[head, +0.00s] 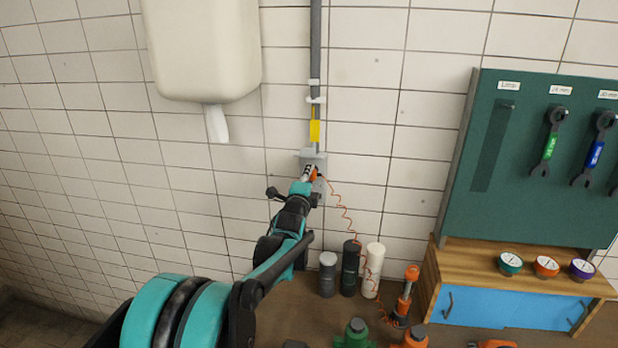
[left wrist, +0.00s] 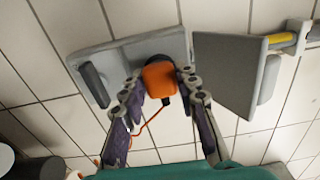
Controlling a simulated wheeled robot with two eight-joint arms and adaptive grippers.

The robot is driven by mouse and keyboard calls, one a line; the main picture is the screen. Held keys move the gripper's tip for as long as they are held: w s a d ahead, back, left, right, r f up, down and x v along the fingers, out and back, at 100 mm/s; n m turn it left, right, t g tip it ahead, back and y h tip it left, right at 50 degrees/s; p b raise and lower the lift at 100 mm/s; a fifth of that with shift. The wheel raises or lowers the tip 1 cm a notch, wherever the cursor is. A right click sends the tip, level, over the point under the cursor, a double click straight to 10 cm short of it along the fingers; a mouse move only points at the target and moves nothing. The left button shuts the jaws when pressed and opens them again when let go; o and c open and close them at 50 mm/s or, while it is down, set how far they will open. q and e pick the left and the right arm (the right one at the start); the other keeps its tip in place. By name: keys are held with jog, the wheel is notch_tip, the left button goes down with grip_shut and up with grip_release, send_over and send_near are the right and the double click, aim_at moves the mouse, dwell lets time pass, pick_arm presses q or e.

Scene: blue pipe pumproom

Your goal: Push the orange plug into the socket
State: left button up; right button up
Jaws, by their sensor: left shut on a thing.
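The orange plug (left wrist: 160,80) is between the two fingers of my left gripper (left wrist: 161,88) in the left wrist view. The gripper is shut on it. In the head view the plug (head: 314,174) is a small orange patch at the end of my left arm. The grey socket box (head: 313,156) is on the tiled wall below a yellow tag. In the left wrist view the plug is in front of the grey socket box (left wrist: 117,58), at its face. The plug's front end is hidden, so I cannot tell how deep it sits. My right gripper is not in view.
An orange coiled cord (head: 345,212) hangs from the plug toward the bench. A grey flap (left wrist: 226,75) stands beside the socket in the left wrist view. Several canisters (head: 349,268) stand below. A green tool board (head: 540,170) is at right.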

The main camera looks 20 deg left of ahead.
pick_arm(q)
jog(key=shift+w+a, duration=0.1)
jog(key=shift+w, duration=0.4)
jog(key=o, duration=1.1)
jog(key=shift+o, duration=0.2)
jog(key=v, duration=1.2)
jog(key=shift+f, duration=0.15)
